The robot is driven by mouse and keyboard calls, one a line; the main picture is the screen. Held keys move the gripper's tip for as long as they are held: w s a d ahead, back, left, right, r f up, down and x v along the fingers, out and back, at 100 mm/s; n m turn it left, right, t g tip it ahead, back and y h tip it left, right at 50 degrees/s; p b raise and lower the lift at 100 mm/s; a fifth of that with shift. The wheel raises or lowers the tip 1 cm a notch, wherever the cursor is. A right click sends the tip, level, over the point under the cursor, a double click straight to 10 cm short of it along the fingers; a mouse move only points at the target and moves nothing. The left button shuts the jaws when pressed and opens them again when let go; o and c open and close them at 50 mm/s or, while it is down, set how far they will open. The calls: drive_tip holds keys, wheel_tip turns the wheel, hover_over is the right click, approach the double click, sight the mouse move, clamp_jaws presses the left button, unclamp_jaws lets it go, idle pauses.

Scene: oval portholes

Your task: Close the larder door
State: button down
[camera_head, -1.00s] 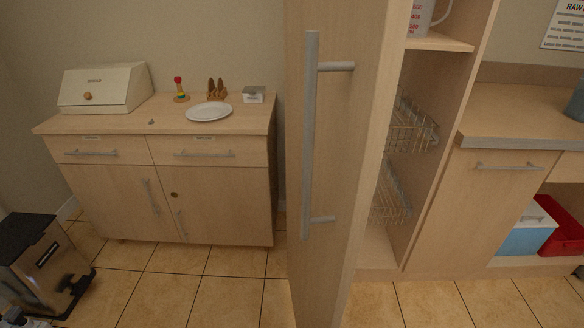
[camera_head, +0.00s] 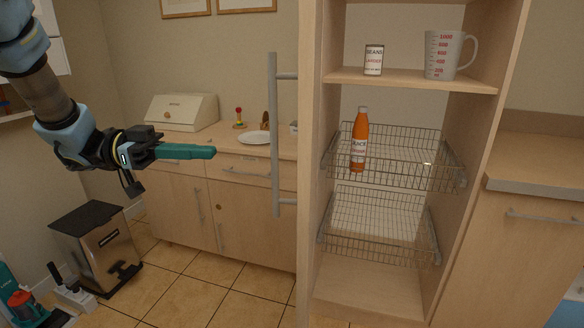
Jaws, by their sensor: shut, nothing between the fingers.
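The larder (camera_head: 484,130) stands open right of centre, its inside in plain view. Its door (camera_head: 304,170) is swung out toward me and shows nearly edge-on at the larder's left side. A long grey bar handle (camera_head: 275,150) stands out on the left of the door. My gripper (camera_head: 212,152) is left of the handle, apart from it, with its teal fingers together and pointing right. Nothing is held.
The larder holds a beans can (camera_head: 374,60), a measuring jug (camera_head: 443,55), an orange juice bottle (camera_head: 359,140) and wire baskets (camera_head: 378,226). A sideboard (camera_head: 239,200) stands behind the door. A pedal bin (camera_head: 97,245) is at left. A counter (camera_head: 540,170) adjoins at right.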

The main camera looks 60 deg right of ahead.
sight(275, 155)
drive_tip(key=p+x, duration=0.1)
drive_tip(key=x, duration=0.3)
drive_tip(key=p+x, duration=0.2)
drive_tip(key=x, duration=0.2)
drive_tip(key=p+x, duration=0.1)
drive_tip(key=x, duration=0.4)
drive_tip(key=shift+s+a+r, duration=0.3)
drive_tip(key=shift+s+d+f+p, duration=0.1)
drive_tip(key=shift+s+d+p, duration=0.2)
drive_tip(key=shift+s, duration=0.2)
